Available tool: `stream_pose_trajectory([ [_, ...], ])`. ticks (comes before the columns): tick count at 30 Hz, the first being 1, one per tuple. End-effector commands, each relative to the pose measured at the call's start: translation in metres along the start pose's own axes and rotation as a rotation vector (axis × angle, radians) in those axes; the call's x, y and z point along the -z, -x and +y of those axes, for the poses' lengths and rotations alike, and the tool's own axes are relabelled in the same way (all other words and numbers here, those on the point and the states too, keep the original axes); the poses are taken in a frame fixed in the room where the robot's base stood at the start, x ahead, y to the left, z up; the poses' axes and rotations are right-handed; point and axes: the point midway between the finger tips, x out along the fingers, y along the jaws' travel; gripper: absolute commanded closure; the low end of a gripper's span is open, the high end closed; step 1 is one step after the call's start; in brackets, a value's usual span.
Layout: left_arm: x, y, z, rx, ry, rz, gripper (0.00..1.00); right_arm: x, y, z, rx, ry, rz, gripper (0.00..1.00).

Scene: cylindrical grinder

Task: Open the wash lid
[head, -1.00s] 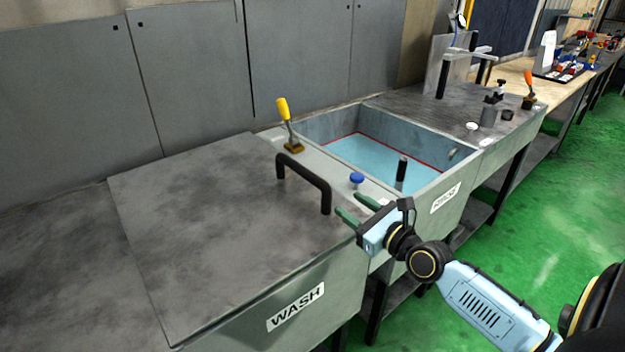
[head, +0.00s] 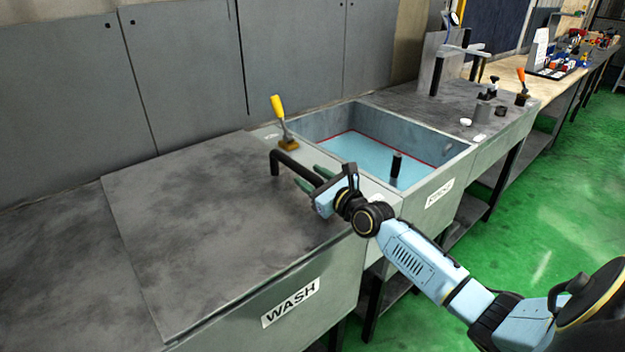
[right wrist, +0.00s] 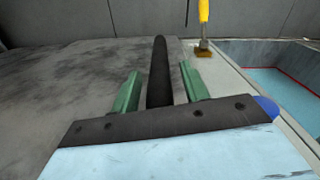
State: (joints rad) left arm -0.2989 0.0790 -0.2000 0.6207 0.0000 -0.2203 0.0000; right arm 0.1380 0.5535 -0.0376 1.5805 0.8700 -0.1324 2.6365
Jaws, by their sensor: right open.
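The wash lid (head: 200,225) is a flat dark grey plate lying shut on the tank marked WASH (head: 291,303). Its black bar handle (head: 283,163) stands near the lid's right edge, and part of it is hidden behind my right gripper in the head view. My right gripper (head: 313,180) is open, with its green fingers pointing at the handle. In the right wrist view the handle (right wrist: 160,75) runs between the two open fingers (right wrist: 158,92), with a gap on each side. My left gripper is not in view.
A yellow-handled lever (head: 281,120) stands just behind the lid's right side. An open basin with blue liquid (head: 370,155) is right of the lid. A blue knob (right wrist: 267,106) shows beside the gripper. Grey panels (head: 190,70) stand behind the bench.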

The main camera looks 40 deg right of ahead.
Motion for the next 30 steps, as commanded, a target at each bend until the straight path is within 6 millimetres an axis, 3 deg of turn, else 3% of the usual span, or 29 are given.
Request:
stream_pose_trajectory([
  [8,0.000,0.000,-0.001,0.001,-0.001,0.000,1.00,0.000,-0.001,0.000,0.000,0.000,0.001,0.55],
  [18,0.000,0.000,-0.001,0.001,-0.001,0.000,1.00,0.000,-0.001,0.000,0.000,0.001,0.000,0.99],
  [26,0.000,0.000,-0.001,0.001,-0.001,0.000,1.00,-0.001,-0.002,0.001,0.001,0.001,-0.001,1.00],
  [30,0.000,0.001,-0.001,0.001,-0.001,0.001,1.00,-0.004,-0.012,0.010,-0.002,-0.002,-0.004,1.00],
])
